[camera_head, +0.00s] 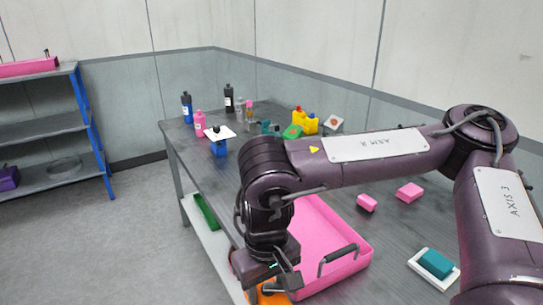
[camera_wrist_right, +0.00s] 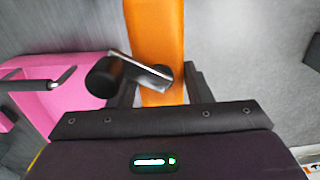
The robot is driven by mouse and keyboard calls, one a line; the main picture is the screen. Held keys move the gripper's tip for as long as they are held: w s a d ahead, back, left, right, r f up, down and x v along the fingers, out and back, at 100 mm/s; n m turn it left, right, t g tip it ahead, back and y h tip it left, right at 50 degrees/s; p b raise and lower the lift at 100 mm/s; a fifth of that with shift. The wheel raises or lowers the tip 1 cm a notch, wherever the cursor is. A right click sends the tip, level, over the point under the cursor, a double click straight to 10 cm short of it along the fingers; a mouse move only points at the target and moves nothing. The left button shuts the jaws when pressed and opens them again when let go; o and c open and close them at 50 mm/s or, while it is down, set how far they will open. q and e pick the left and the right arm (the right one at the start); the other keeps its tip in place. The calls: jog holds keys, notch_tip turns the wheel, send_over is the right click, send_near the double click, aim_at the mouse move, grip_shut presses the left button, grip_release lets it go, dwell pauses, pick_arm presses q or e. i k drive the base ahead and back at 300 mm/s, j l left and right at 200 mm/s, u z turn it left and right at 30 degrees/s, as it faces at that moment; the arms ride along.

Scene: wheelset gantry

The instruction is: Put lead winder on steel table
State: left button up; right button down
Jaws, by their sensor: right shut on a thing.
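An orange thing with a metal crank and black knob, which looks like the lead winder (camera_wrist_right: 155,35), is between the fingers of my right gripper (camera_wrist_right: 160,88). In the head view the orange winder (camera_head: 277,297) shows only in part below my right gripper (camera_head: 268,284), at the bottom edge of the picture. My right gripper is shut on it, beside the table's near left edge and the pink tray. The long grey table, seemingly the steel table (camera_head: 390,222), runs along the wall. My left gripper is not in view.
A pink tray (camera_head: 338,232) with black handles stands on the table. Pink blocks (camera_head: 409,193) and a teal block on a white dish (camera_head: 435,263) lie to its right. Bottles (camera_head: 228,98) and small items crowd the far end. A shelf (camera_head: 40,127) stands left across open floor.

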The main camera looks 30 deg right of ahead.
aim_at(236, 182)
jog(key=i, duration=0.95)
jog(key=i+j+z, duration=0.1)
jog(key=i, duration=0.8)
